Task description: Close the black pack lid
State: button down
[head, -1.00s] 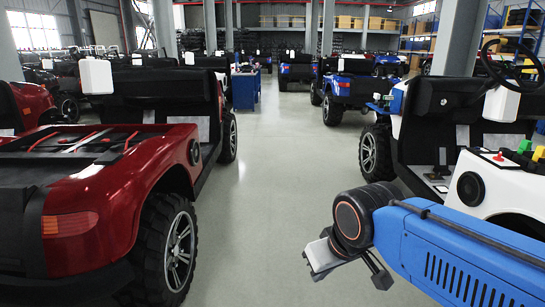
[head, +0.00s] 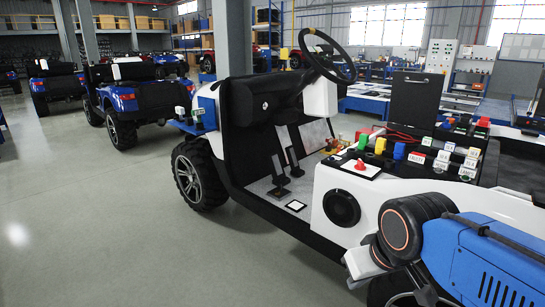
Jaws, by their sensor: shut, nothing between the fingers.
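A black panel that looks like the pack lid (head: 414,97) stands upright, raised open, at the rear of the white vehicle's open front bay. It has a small light mark near its top. Coloured blocks in front hide its lower edge and hinge. My gripper (head: 385,278) is low in front of the white vehicle's side, at the bottom of the view. It is well apart from the lid, shut and empty, with its tips partly hidden against the dark wheel area.
The white vehicle (head: 331,180) has a steering wheel (head: 327,55), pedals and a round black speaker (head: 341,208). Red, green, yellow, blue and white blocks crowd the bay before the lid. A blue vehicle (head: 139,100) stands behind. Grey floor (head: 100,230) at left is clear.

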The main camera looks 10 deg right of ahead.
aim_at(416, 97)
jog(key=i+z, duration=0.45)
jog(key=i+j+z, duration=0.2)
jog(key=z, duration=0.3)
jog(key=i+j+z, duration=0.25)
jog(key=z, duration=0.2)
